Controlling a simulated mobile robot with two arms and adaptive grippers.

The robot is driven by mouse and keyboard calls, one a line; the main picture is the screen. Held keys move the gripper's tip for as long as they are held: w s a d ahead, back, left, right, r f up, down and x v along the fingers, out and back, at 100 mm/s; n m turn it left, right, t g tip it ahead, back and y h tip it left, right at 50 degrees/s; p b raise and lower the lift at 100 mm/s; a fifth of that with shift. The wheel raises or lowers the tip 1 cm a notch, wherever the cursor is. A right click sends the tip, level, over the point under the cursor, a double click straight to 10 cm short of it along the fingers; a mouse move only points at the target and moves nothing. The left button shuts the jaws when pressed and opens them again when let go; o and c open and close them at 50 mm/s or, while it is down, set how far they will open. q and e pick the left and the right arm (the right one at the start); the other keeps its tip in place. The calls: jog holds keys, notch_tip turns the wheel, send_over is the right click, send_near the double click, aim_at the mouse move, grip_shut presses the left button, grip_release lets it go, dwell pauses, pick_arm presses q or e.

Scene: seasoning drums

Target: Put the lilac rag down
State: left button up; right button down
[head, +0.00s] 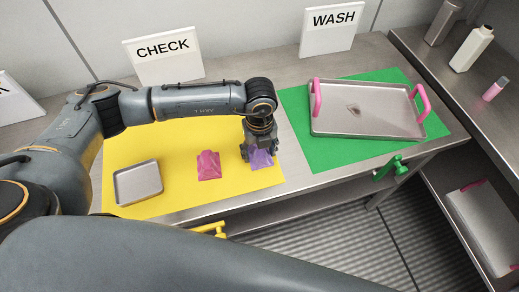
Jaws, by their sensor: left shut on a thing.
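The lilac rag (262,160) is at the right part of the yellow mat (235,184). My left gripper (260,154) reaches down over it and is shut on it. The rag hangs at or just above the mat; I cannot tell whether it touches. The gripper and wrist hide its upper part. My right gripper is not in view.
A small metal tray (138,183) sits on the yellow mat's left. A large tray with pink handles (368,109) stands on the green mat (319,155). CHECK (163,51) and WASH (333,29) signs stand behind. A side shelf holds a white bottle (471,49).

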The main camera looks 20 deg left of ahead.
pick_arm(q)
jog(key=shift+f, duration=0.1)
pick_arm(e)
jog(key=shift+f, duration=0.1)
pick_arm(q)
jog(key=o, duration=0.7)
jog(key=shift+f, duration=0.1)
jog(key=o, duration=0.4)
jog(key=shift+c, duration=0.2)
jog(key=shift+o, duration=0.2)
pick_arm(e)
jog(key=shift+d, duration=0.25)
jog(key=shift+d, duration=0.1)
pick_arm(q)
jog(key=shift+r, duration=0.3)
notch_tip(320, 180, up, 12)
jog(key=b, duration=0.1)
jog(key=shift+b, duration=0.3)
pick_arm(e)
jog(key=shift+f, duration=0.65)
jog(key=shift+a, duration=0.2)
